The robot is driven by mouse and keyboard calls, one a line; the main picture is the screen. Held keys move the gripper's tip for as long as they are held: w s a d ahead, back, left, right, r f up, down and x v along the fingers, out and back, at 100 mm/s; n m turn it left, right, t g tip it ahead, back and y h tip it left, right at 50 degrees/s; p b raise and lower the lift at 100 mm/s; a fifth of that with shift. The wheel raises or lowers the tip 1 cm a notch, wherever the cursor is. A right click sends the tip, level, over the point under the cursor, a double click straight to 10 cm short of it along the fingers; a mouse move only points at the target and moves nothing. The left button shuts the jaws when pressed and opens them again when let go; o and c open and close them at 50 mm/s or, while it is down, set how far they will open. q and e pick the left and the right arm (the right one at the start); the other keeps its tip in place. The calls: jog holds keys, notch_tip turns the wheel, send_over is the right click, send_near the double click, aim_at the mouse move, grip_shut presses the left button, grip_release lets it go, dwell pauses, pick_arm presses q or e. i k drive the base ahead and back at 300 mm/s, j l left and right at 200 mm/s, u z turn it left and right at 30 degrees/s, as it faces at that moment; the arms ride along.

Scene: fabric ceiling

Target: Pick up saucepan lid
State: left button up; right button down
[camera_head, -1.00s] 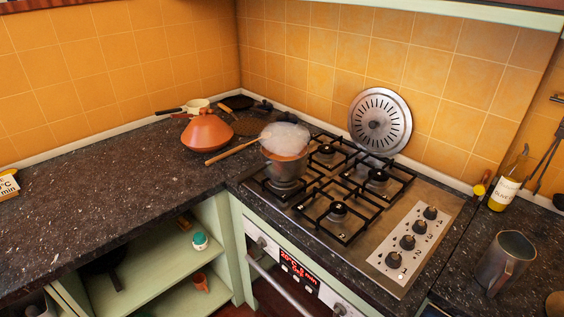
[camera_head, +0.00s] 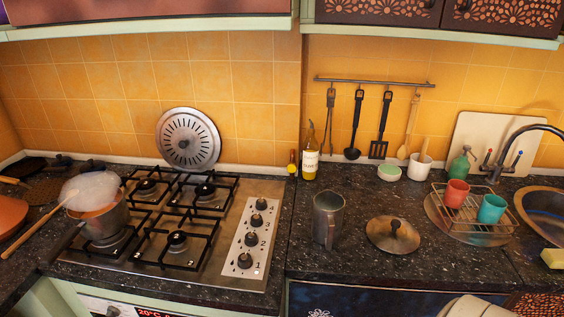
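A round brownish metal lid with a raised knob (camera_head: 393,235) lies flat on the dark speckled counter, right of the hob. A saucepan (camera_head: 104,228) stands on the left front burner of the gas hob, with a pale cloud of steam (camera_head: 92,188) over its top. A round slotted metal disc (camera_head: 188,138) leans against the tiled wall behind the hob. Neither of my grippers is in view, so I cannot see whether they are open or shut.
A metal jug (camera_head: 327,220) stands just left of the lid. A dish rack (camera_head: 472,235) with cups is on the right, beside the sink (camera_head: 545,207). A bottle (camera_head: 310,157) stands near the wall. The counter in front of the lid is clear.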

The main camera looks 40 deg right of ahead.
aim_at(394, 235)
jog(key=z, duration=1.6)
